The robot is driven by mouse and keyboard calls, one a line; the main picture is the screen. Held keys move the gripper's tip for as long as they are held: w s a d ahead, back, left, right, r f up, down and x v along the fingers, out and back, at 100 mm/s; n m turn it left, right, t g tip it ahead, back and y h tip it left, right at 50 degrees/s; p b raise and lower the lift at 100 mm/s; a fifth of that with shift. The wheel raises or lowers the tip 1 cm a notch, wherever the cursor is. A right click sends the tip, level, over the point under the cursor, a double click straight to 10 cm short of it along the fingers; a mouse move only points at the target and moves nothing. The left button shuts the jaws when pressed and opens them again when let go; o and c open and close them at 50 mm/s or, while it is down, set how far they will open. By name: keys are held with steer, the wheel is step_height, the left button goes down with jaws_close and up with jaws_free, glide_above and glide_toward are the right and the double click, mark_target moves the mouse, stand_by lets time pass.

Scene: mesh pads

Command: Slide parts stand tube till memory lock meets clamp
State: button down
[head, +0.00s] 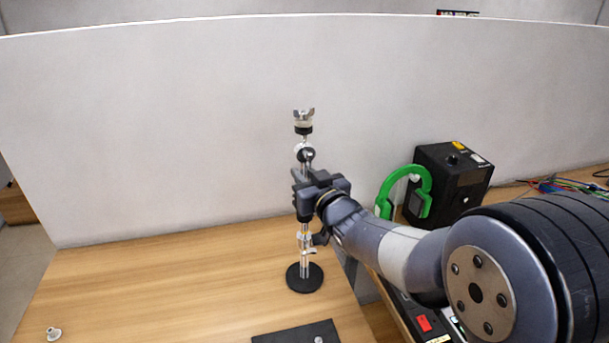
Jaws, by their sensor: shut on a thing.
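The parts stand is upright on the wooden table, with a round black base (304,278) and a shiny thin tube (305,262). My gripper (303,190) comes in from the right and is shut on the stand's upper tube. Its dark jaws hide the part they hold. Below the jaws, small metal fittings (305,240) sit on the tube, seemingly the memory lock and clamp. They are too small to tell apart, and I cannot tell whether they touch. Above the jaws are a round joint (304,152) and a wing-nut top (304,116).
A white partition (160,150) stands behind the table (170,290). A black box (455,180) with a green curved piece (422,176) stands at right. A black pad (290,334) lies at the front edge, and a small pale part (53,334) at front left.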

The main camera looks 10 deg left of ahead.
step_height(320, 180, down, 6)
steer(key=b, duration=0.5)
steer(key=shift+r+b, duration=0.1)
steer(key=shift+b, duration=0.2)
steer(key=c, duration=1.4)
jaws_free()
steer(key=shift+o, duration=0.2)
steer(key=shift+r, duration=0.1)
steer(key=shift+s+d, duration=0.1)
steer(key=shift+s, duration=0.05)
steer(key=b+v, duration=0.1)
steer(key=v, duration=0.9)
steer(key=shift+s+d, duration=0.15)
steer(key=shift+s, duration=0.05)
